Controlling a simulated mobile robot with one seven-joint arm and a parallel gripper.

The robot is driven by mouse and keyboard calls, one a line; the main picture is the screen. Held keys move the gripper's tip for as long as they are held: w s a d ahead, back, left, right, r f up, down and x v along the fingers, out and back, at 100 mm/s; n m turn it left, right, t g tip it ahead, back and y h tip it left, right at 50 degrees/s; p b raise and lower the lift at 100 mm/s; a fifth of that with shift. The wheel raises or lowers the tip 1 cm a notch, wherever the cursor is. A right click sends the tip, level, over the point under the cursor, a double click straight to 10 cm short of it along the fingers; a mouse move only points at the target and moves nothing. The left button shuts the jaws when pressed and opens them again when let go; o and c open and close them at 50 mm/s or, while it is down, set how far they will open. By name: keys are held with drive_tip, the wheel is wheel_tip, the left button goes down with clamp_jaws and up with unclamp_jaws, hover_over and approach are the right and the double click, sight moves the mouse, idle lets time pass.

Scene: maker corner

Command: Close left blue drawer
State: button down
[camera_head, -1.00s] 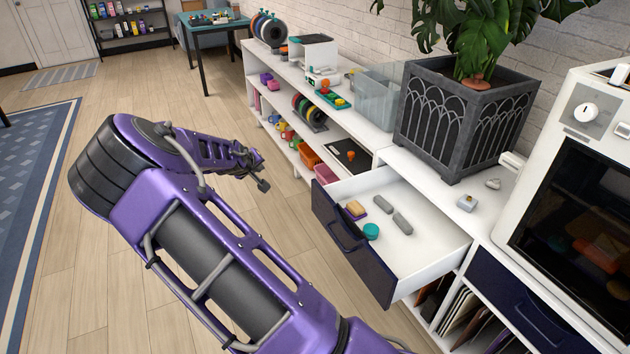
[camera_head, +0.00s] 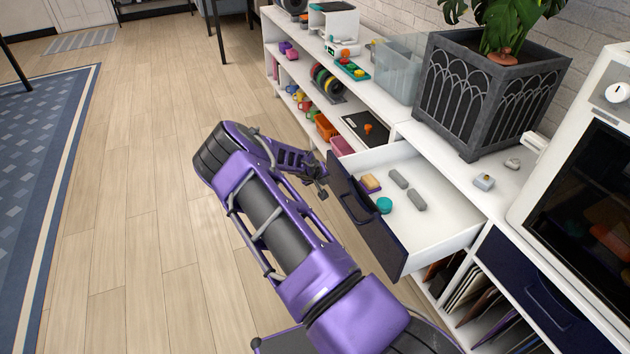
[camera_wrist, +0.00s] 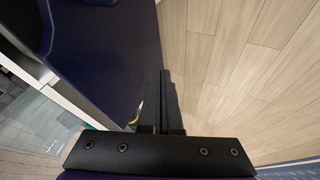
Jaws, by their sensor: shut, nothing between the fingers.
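The left blue drawer (camera_head: 366,225) is pulled open from the white cabinet, with a dark blue front and a white inside. A teal round piece (camera_head: 384,205), a tan-topped block (camera_head: 371,183) and two grey pieces (camera_head: 398,179) lie in it. My gripper (camera_head: 322,191) is shut and empty, just in front of the drawer front near its far end. In the wrist view my shut fingers (camera_wrist: 162,95) are beside the dark blue front (camera_wrist: 108,60). I cannot tell whether they touch it.
A second blue drawer (camera_head: 545,300) to the right is shut below a white machine (camera_head: 590,170). A planter (camera_head: 480,95) stands on the cabinet top. Open shelves (camera_head: 310,95) with spools and mugs lie beyond. The wooden floor (camera_head: 130,200) at left is clear.

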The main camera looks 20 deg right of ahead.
drive_tip(key=shift+d, duration=1.1)
